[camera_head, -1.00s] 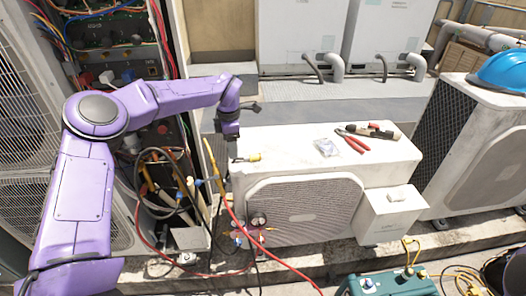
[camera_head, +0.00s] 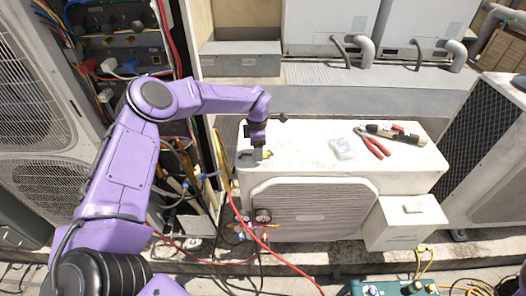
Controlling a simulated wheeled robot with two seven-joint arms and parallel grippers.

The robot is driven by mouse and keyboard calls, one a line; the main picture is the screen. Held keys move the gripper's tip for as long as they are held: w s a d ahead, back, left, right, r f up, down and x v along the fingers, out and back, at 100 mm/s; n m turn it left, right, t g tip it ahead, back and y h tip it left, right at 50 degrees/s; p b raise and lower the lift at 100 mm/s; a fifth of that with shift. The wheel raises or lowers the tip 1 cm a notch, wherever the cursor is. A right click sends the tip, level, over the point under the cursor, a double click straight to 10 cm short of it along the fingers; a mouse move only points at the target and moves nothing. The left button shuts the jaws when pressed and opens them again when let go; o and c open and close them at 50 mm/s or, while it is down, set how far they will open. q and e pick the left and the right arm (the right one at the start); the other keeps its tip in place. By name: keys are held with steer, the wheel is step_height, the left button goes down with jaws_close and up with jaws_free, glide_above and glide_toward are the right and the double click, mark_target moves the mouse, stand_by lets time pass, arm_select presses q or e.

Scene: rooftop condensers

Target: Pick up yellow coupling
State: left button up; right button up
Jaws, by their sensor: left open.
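The yellow coupling (camera_head: 267,154) is a small piece at the left end of the white condenser's top (camera_head: 310,150). Only a bit of it shows beside my left gripper. My left gripper (camera_head: 256,156) points down at that left end, with its fingers at the coupling and partly covering it. The fingers are open. I cannot tell whether the coupling lies between them or just beside them. My right gripper is not in view.
On the condenser top lie a clear plastic bag (camera_head: 343,149), red-handled pliers (camera_head: 373,143) and a dark tool (camera_head: 396,134). Gauges (camera_head: 262,216) with a red hose (camera_head: 275,255) hang at the front. A teal case (camera_head: 390,288) stands at the bottom.

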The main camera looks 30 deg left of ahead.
arm_select(q)
steer(key=shift+s+a+f, duration=0.15)
steer(key=shift+a+f, duration=0.05)
steer(key=shift+f, duration=0.45)
jaws_close()
steer(key=shift+r, duration=0.15)
steer(key=shift+r, duration=0.35)
steer(key=s+d+r+b, duration=0.4)
steer(key=s+d+r, duration=0.5)
steer(key=r, duration=0.3)
steer(key=shift+s+d, duration=0.3)
steer(key=shift+d, duration=0.4)
steer(key=c, duration=0.6)
jaws_free()
steer(key=shift+c, duration=0.2)
jaws_close()
